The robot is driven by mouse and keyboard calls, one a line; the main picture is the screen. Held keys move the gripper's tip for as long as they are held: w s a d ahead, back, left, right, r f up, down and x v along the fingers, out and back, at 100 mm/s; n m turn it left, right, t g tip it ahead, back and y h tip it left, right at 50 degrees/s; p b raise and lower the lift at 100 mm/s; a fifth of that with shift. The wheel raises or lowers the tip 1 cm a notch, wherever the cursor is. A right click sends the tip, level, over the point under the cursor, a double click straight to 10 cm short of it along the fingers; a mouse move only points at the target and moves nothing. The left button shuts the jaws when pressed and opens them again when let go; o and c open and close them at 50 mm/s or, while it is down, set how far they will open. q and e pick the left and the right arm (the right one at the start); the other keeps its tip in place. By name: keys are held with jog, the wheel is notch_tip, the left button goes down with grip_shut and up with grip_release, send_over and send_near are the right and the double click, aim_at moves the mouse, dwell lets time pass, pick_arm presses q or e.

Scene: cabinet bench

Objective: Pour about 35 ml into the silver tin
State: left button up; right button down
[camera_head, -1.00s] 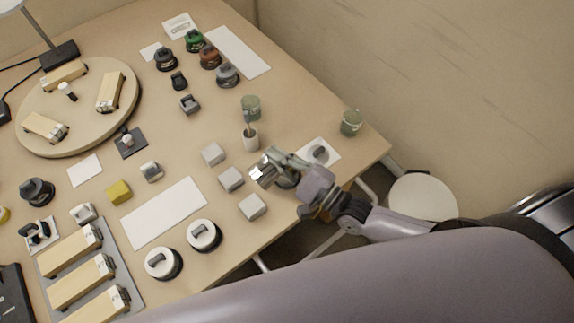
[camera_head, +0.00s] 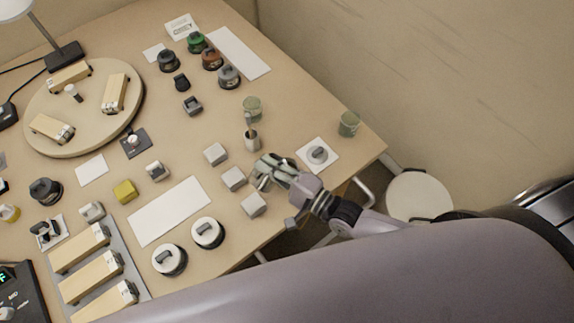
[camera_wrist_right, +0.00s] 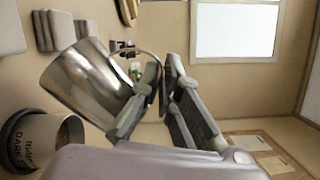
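My right gripper (camera_head: 268,172) is over the front right part of the bench, beside the grey blocks. In the right wrist view its fingers (camera_wrist_right: 160,90) are close together at the side of a shiny silver metal vessel (camera_wrist_right: 85,85), apparently shut on its handle; the exact contact is hidden. The vessel looks tilted in that view, and its contents are hidden. I cannot tell whether it is the silver tin. My left gripper is not in view.
Grey blocks (camera_head: 234,178) and white-topped dark jars (camera_head: 208,233) are near the gripper. A knob on a white card (camera_head: 318,153) is at right. A blank white sheet (camera_head: 170,211) is at left.

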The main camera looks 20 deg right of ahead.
dwell(0.4)
jog(key=shift+a+f+n+p, duration=0.1)
jog(key=shift+a+n+p, duration=0.1)
jog(key=shift+n+p, duration=0.15)
jog(key=shift+s+a+r+n+p, duration=0.1)
jog(key=shift+a+r+n+p, duration=0.15)
jog(key=shift+p, duration=0.3)
jog(key=shift+s+a+n+g+p, duration=0.15)
jog(key=shift+a+n+g+p, duration=0.15)
jog(key=shift+n+p, duration=0.2)
jog(key=shift+f, duration=0.15)
